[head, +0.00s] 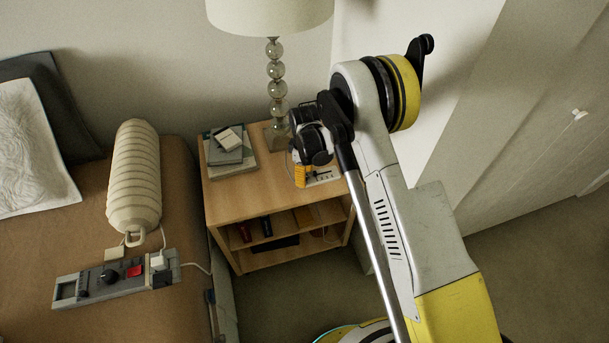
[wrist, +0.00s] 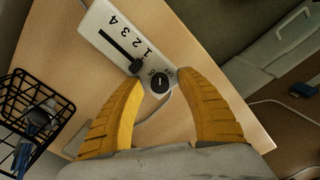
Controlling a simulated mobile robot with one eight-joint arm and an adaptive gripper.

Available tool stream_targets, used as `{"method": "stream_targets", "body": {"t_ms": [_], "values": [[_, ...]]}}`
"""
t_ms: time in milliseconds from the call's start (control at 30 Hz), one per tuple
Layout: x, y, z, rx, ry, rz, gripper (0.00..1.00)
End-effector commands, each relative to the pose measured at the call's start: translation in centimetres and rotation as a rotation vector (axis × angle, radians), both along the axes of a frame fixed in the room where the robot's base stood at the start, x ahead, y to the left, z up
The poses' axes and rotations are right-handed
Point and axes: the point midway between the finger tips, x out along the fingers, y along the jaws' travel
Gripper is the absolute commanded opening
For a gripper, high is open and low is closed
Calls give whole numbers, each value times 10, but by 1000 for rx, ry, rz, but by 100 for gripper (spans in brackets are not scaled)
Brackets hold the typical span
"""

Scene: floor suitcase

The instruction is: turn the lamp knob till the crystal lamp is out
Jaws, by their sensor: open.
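The crystal lamp (head: 276,70) stands on the nightstand, a stem of stacked glass balls under a cream shade (head: 270,12). I cannot tell for sure whether it is lit. A white control box (wrist: 105,22) lies on the nightstand top, with a numbered slider (wrist: 121,50) and a round black knob (wrist: 160,84) with a pale mark. In the head view, part of the box (head: 323,178) shows behind my gripper (head: 301,178), and the knob is hidden. In the wrist view, my gripper's yellow fingers (wrist: 159,77) are open, one on each side of the knob, with visible gaps.
The wooden nightstand (head: 228,190) also holds stacked books (head: 230,158). A black wire basket (wrist: 35,100) is left of the fingers in the wrist view. On the bed lie a grey panel (head: 117,280) and a ribbed white roll (head: 134,185).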

Motion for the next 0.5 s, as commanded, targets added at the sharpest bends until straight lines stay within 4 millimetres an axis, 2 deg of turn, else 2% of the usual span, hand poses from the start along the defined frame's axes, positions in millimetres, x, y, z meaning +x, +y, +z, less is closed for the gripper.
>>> {"method": "stream_targets", "body": {"t_ms": [167, 500], "values": [[0, 0, 11, 0, 0, 0, 44], [0, 0, 83, 0, 0, 0, 44]]}}
